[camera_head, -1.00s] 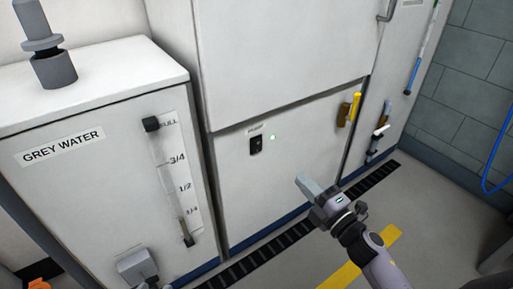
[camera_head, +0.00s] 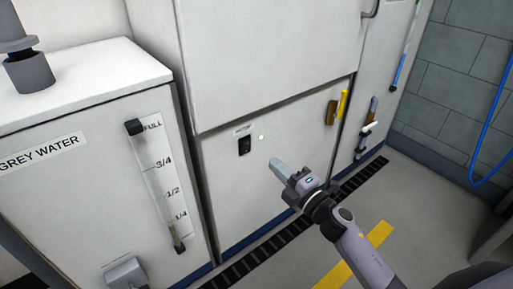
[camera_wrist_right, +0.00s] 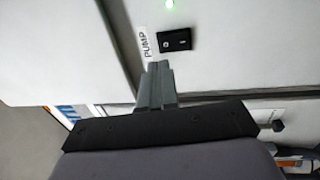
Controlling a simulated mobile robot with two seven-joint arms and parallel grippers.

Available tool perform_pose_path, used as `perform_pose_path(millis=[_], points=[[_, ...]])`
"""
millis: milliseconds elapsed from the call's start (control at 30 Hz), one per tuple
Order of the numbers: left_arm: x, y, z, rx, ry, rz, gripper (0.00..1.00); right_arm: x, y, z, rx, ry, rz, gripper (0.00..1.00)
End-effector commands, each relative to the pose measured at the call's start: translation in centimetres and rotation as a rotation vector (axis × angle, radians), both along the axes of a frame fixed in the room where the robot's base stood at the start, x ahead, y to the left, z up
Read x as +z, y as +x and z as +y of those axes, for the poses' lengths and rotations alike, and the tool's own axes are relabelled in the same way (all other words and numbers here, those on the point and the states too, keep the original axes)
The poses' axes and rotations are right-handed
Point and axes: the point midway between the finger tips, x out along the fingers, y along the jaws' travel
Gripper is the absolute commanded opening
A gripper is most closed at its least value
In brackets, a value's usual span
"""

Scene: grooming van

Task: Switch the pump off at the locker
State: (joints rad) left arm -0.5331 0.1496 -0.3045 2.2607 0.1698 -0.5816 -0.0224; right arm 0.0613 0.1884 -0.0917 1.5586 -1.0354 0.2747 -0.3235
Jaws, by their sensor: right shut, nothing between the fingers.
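The pump switch (camera_head: 245,146) is a small black rocker on the white locker front (camera_head: 235,195), under a small label. In the right wrist view the switch (camera_wrist_right: 175,40) sits beside a label reading PUMP (camera_wrist_right: 148,45), with a lit green lamp (camera_wrist_right: 169,4) near it. The lamp (camera_head: 262,137) looks whitish in the head view. My right gripper (camera_head: 277,166) is shut and empty, to the right of and below the switch in the head view. In the right wrist view its fingers (camera_wrist_right: 157,85) point toward the switch, apart from it. My left gripper is not in view.
A white grey water tank (camera_head: 85,185) with a level gauge (camera_head: 160,170) stands at left. Yellow and brown handled items (camera_head: 337,107) hang right of the switch. A dark floor grating (camera_head: 270,250) runs along the locker base. Open floor lies at lower right.

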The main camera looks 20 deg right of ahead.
Motion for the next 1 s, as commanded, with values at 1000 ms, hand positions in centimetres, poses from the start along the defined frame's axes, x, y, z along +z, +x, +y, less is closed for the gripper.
perform_pose_path(millis=[1000], points=[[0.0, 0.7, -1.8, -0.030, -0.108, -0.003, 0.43, 1.1, 8.5, 3.1, 0.000, 0.002, 0.002, 0.00]])
